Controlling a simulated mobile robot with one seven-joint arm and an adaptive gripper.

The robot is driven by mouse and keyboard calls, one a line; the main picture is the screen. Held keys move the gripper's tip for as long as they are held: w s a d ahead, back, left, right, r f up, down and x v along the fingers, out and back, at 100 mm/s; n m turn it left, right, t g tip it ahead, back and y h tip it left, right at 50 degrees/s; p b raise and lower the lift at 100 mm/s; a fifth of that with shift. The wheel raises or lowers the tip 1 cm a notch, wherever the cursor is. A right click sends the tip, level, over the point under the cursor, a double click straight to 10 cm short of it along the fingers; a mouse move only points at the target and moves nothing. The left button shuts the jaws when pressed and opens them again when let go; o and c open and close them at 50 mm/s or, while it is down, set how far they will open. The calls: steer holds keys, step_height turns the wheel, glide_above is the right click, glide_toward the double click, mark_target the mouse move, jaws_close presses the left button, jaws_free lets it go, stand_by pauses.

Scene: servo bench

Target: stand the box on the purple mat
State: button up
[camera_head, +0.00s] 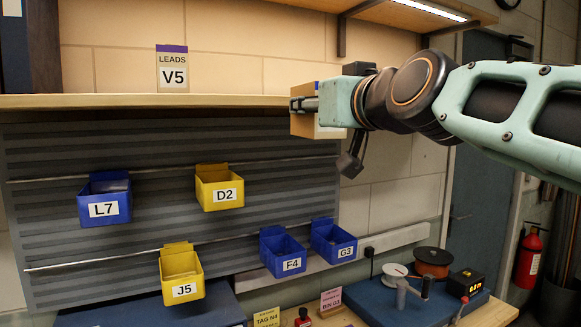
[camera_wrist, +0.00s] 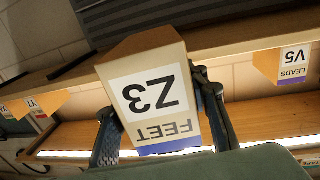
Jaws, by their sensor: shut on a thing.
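The label appears upside down in the wrist view. In the head view the box (camera_head: 303,127) is seen beside the right end of the long shelf, at about its height, and partly covered by my gripper. My gripper (camera_head: 304,104) is shut on the box, and in the wrist view its fingers (camera_wrist: 160,125) lie on either side of it. I do not see a purple mat in either view.
A box labelled "LEADS V5" (camera_head: 172,70) stands on the wooden shelf (camera_head: 130,101). Below hang blue and yellow bins, such as L7 (camera_head: 105,208) and D2 (camera_head: 219,190), on rails. Spools (camera_head: 433,262) and a blue device stand on the bench. A lit upper shelf (camera_head: 430,10) is above my arm.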

steer(key=w+d+f+m+h, duration=0.1)
steer(key=w+f, duration=0.2)
steer(key=f, duration=1.2)
steer(key=w+d+f+m+h, duration=0.1)
steer(key=w+d+f+h, duration=0.1)
steer(key=f, duration=1.3)
steer(key=w+d+f+h, duration=0.1)
steer(key=w+d+f, duration=0.1)
steer(key=f, duration=1.3)
steer(key=shift+w+f+m+t, duration=0.3)
steer(key=shift+w+m, duration=0.1)
steer(key=shift+w, duration=0.45)
steer(key=shift+d, duration=0.15)
